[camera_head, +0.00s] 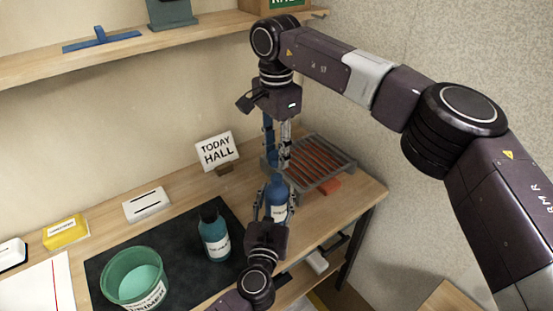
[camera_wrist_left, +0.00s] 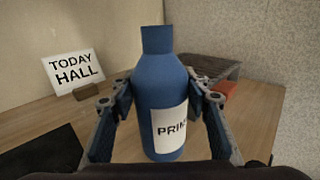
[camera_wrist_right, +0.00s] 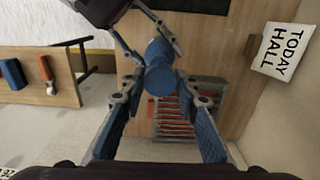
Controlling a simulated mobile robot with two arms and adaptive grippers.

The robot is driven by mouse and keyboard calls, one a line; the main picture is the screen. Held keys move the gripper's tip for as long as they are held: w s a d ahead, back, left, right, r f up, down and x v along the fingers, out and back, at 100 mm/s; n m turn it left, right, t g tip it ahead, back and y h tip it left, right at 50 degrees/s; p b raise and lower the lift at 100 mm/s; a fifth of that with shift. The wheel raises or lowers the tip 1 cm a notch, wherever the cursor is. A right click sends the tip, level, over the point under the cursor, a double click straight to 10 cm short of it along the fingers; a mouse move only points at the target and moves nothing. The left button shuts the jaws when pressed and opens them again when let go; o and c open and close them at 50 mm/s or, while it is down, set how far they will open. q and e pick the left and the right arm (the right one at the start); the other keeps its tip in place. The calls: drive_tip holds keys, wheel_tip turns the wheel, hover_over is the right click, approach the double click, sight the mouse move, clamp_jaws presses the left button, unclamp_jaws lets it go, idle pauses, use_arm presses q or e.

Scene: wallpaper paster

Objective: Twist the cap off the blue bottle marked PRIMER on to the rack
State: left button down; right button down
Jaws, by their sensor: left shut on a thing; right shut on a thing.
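The blue bottle marked PRIMER (camera_head: 277,205) stands upright; in the left wrist view (camera_wrist_left: 160,95) its label reads "PRIM". My left gripper (camera_head: 275,212) is shut around its body, one finger on each side. My right gripper (camera_head: 277,158) points down from above and is shut on the blue cap, a round disc in the right wrist view (camera_wrist_right: 160,83). The left wrist view shows a narrow blue top on the bottle, with no right gripper around it. The gap between cap and bottle is hard to judge. The rack (camera_head: 335,170), with reddish bars, lies just behind the bottle.
A second bottle with a dark cap (camera_head: 213,235) and a green bucket (camera_head: 125,258) stand on the dark mat (camera_head: 95,270). A TODAY HALL sign (camera_head: 216,150) stands left of the rack. A red block (camera_head: 328,187) sits by the rack's front. The wall rises close behind.

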use_arm(q)
drive_tip(key=c, duration=1)
unclamp_jaws()
